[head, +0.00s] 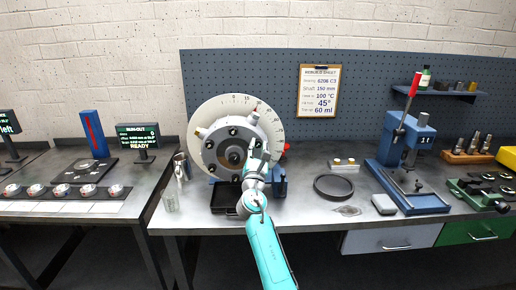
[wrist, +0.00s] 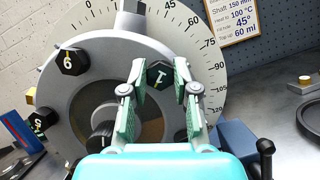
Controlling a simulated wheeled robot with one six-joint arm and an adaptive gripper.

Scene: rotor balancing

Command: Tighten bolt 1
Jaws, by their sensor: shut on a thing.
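Bolt 1 (wrist: 158,73) is a black hex head with a white 1, on the grey rotor hub (wrist: 112,62) in the wrist view. My gripper (wrist: 158,72) has its green-padded fingers on either side of this bolt head and is shut on it. In the head view my gripper (head: 258,154) is at the right side of the rotor hub (head: 217,134), and it hides the bolt there. The pale dial (head: 215,106) with degree marks stands behind the hub.
Other black bolts are on the hub, one marked like a 6 or 9 (wrist: 73,60). A black knob (wrist: 103,135) is at the hub's centre.

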